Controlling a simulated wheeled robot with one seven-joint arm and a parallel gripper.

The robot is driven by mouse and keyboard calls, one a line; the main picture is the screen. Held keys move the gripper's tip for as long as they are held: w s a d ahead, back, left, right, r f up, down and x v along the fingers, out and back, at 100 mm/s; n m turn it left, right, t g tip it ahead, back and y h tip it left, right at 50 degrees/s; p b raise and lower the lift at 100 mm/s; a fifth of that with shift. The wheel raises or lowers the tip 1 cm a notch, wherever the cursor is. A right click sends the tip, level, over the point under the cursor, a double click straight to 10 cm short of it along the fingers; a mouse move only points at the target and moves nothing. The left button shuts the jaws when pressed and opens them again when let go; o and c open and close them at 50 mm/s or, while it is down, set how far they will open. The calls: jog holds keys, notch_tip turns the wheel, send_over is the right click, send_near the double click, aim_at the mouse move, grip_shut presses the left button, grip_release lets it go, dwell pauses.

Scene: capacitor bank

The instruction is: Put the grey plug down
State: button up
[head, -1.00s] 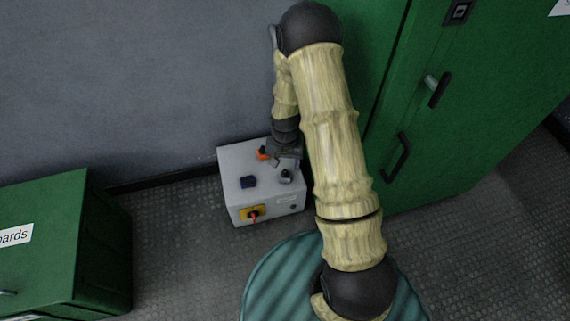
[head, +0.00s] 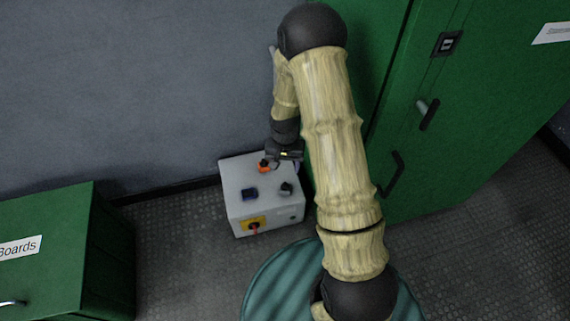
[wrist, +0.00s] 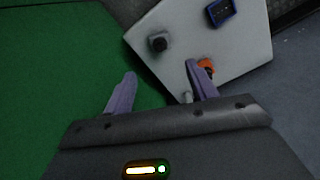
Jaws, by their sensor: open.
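A pale grey control box (head: 270,206) stands on the floor against the wall. A dark grey plug-like piece (head: 286,188) is upright on the right part of its top; it also shows in the wrist view (wrist: 158,42), beyond my fingers and apart from them. I take it to be the grey plug. My gripper (head: 285,161) is over the back edge of the box. In the wrist view my gripper (wrist: 161,72) has its two purple fingers spread, with nothing held between them. A small light grey bit (wrist: 187,97) shows beside the right finger; I cannot tell what it is.
An orange piece (head: 264,166) and a blue piece (head: 250,194) are on the box top. A yellow plate with a red switch (head: 254,226) is on its front. A green cabinet (head: 470,120) rises close on the right; another green cabinet (head: 60,240) is at left.

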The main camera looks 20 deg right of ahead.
jog(key=s+r+n+t, duration=0.1)
jog(key=s+r+n, duration=0.1)
jog(key=s+r, duration=0.5)
jog(key=s+r+n+t, duration=0.1)
jog(key=s+r+n, duration=0.1)
jog(key=s+r, duration=0.5)
notch_tip(320, 180, up, 7)
jog(key=shift+s+f+t, duration=0.15)
jog(key=shift+s+t, duration=0.1)
jog(key=shift+t, duration=0.05)
jog(key=w+p+v, duration=0.3)
jog(key=p+v, duration=1.3)
jog(key=w+r+p+v, duration=0.1)
jog(key=w+p+v, duration=0.3)
jog(key=p+v, duration=1.2)
jog(key=w+r+p+v, duration=0.1)
jog(key=w+p+v, duration=0.3)
jog(key=p+v, duration=1.2)
jog(key=shift+r+p, duration=0.5)
jog(key=shift+p, duration=0.4)
